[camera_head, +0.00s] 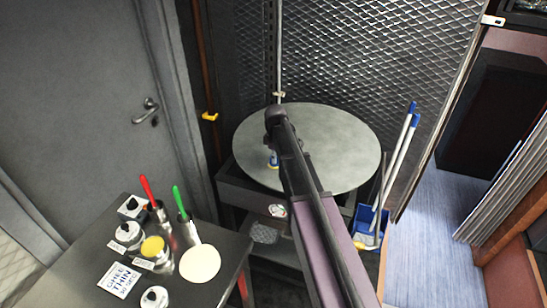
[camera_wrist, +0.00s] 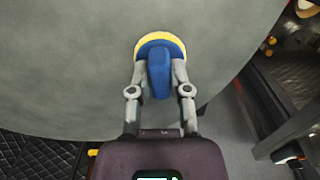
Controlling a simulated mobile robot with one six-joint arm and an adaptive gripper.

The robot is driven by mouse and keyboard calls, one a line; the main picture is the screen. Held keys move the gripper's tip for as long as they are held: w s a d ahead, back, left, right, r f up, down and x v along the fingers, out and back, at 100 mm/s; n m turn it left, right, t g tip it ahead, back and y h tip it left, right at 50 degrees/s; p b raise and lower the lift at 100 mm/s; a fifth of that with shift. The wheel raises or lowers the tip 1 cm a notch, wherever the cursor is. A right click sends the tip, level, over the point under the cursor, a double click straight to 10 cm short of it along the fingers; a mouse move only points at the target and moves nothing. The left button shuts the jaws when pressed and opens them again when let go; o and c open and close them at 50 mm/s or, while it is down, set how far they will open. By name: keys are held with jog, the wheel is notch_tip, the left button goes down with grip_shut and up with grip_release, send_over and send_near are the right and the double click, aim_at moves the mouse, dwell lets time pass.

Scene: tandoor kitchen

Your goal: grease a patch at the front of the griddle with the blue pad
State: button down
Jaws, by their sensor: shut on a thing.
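The round grey griddle (camera_head: 335,140) stands at the back, in front of the mesh screen. My gripper (camera_wrist: 160,85) is shut on the blue handle of the blue pad (camera_wrist: 160,50), which has a yellow rim. The pad is over the front part of the griddle; I cannot tell whether it touches the surface. In the head view, the pad (camera_head: 273,160) shows small at the griddle's front left, and my arm hides part of the griddle.
A dark table (camera_head: 130,215) at the left front holds several tins, a white round disc (camera_head: 200,263), a red-handled tool (camera_head: 149,190), a green-handled tool (camera_head: 180,202) and a "GHEE THIN" card (camera_head: 119,280).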

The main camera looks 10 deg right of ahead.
jog(key=shift+d, duration=0.1)
jog(key=shift+s+d+f, duration=0.1)
jog(key=shift+s+d, duration=0.45)
jog(key=shift+d, duration=0.25)
jog(key=shift+s+d, duration=0.55)
jog(key=shift+d, duration=0.25)
jog(key=shift+s+d, duration=0.6)
jog(key=shift+d, duration=0.25)
jog(key=shift+s+d, duration=0.6)
jog(key=shift+d, duration=0.2)
jog(key=shift+f, duration=0.1)
jog(key=shift+w+d, duration=0.1)
jog(key=shift+w+d, duration=0.35)
jog(key=shift+w, duration=0.25)
jog(key=shift+a, duration=0.15)
jog(key=shift+w+a, duration=0.55)
jog(key=shift+a, duration=0.25)
jog(key=shift+w+a, duration=0.5)
jog(key=shift+a, duration=0.3)
